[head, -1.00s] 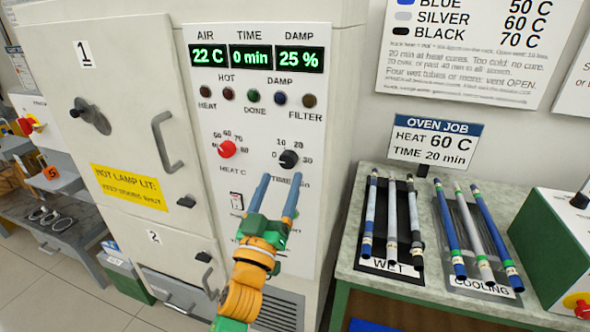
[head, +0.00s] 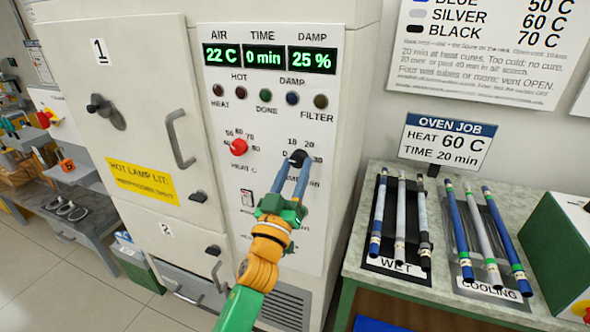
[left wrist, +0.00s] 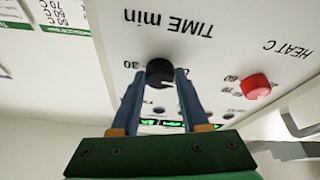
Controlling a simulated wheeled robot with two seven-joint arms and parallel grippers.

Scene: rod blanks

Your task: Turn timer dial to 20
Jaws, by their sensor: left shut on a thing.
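The black timer dial (head: 297,157) is on the white oven panel, with 10, 20 and 30 marked around it. The time display (head: 263,57) reads 0 min. My left gripper (head: 293,172) has its two blue fingers on either side of the dial and is shut on it. In the left wrist view the dial (left wrist: 160,73) sits between the fingertips, upside down, below the words TIME min. The dial's pointer is hidden or too small to read. My right gripper is not in view.
The red heat dial (head: 238,147) is left of the timer dial, also seen in the left wrist view (left wrist: 255,87). An oven job sign (head: 447,142) reads 60 C, 20 min. A bench (head: 350,255) with several rods stands at right.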

